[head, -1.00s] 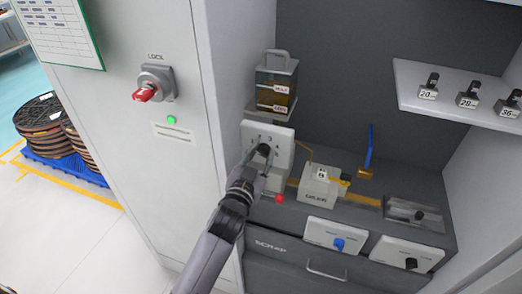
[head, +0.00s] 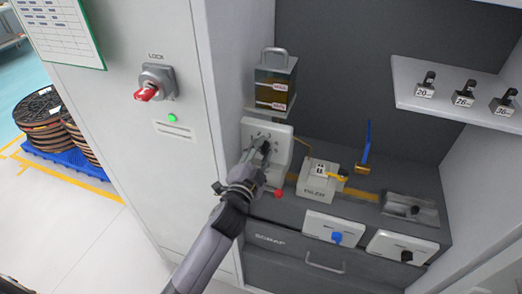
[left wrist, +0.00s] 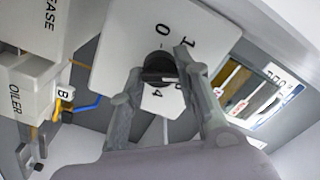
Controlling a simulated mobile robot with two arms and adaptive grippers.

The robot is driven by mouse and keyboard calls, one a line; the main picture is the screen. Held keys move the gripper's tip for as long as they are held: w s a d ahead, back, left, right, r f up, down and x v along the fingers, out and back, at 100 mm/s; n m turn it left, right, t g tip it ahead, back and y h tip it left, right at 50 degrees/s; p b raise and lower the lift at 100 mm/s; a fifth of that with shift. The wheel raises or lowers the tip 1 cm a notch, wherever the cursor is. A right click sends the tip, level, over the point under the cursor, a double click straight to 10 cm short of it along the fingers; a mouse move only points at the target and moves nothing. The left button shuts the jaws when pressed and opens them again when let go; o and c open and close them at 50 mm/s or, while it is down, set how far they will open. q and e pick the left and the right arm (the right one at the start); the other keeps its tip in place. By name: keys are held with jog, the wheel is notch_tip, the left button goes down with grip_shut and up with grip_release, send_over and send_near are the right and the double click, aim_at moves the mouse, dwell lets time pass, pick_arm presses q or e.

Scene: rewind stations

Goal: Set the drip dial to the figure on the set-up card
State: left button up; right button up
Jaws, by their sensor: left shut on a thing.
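The drip dial is a black knob (head: 265,147) on a white plate (head: 283,131) below the oil tank. My left gripper (head: 257,153) reaches it from the lower left and is shut on the knob. In the left wrist view the knob (left wrist: 158,68) sits between the two fingers, with the figures 0, 1 and 4 around it on the plate (left wrist: 120,50). The fingers hide other figures, and I cannot tell which one the knob points to. A green-edged card (head: 62,30) hangs at the upper left; its writing is too small to read. My right gripper is not in view.
The tank (head: 275,80) stands just above the dial. A red knob (head: 278,193) is below the plate, and the oiler block (head: 318,185) is to the right. A red lock handle (head: 147,92) is on the left cabinet front. A shelf (head: 455,105) juts out at the right.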

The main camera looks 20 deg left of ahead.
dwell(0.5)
pick_arm(q)
jog(key=o, duration=1.1)
jog(key=shift+o, duration=0.2)
jog(key=shift+s, duration=0.2)
jog(key=s, duration=1.1)
jog(key=shift+s+a, duration=0.2)
jog(key=shift+s, duration=0.1)
